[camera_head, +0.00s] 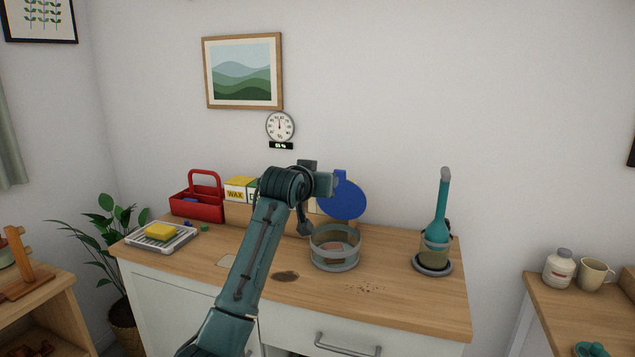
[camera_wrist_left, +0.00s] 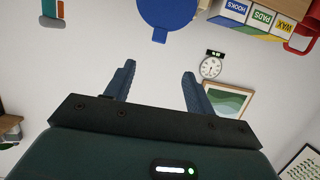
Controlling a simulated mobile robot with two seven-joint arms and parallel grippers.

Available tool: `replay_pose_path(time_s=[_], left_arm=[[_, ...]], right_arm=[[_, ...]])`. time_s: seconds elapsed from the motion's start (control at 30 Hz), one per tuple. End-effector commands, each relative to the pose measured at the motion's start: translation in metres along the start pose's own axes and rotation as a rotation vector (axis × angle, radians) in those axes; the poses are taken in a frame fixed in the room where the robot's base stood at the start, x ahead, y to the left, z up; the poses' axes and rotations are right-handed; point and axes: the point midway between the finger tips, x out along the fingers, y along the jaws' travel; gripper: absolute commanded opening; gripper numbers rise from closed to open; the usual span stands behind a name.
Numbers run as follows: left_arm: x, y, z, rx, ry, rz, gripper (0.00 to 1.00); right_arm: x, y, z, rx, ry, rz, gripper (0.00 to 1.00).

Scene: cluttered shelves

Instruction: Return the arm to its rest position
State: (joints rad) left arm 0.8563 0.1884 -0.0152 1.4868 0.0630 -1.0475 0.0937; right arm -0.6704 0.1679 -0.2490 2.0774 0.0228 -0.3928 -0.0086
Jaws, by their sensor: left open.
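My left arm (camera_head: 262,240) rises from the bottom of the head view over the counter, bent at its top. Its wrist end is in front of the blue round paddle (camera_head: 342,200), and the fingers are hard to make out there. In the left wrist view my left gripper (camera_wrist_left: 157,82) has its two dark fingers spread apart, with nothing between them. Behind them is bare wall, with the blue paddle (camera_wrist_left: 168,12) above. My right gripper is in neither view.
The wooden counter (camera_head: 210,262) holds a red caddy (camera_head: 197,207), boxes (camera_head: 240,188), a sponge (camera_head: 161,230) on a rack, a round glass container (camera_head: 335,247) and a teal-handled brush (camera_head: 440,215) in its holder. The front right counter is mostly clear, with crumbs.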

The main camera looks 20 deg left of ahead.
Motion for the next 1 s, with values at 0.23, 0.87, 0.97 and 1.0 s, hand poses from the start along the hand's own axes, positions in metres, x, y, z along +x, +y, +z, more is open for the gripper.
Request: replay_pose_path(time_s=[0.23,0.87,0.97,1.0], left_arm=[[0.000,0.000,0.000,0.000,0.000,0.000,0.55],[-0.032,0.049,0.232,0.143,-0.129,0.106,0.55],[-0.065,0.064,0.297,0.170,-0.168,0.155,0.55],[-0.081,0.070,0.321,0.176,-0.182,0.174,0.55]], right_arm=[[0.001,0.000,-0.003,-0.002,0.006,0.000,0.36],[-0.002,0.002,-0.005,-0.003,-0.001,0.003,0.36],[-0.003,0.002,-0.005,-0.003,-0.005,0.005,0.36],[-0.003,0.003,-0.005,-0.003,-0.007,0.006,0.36]])
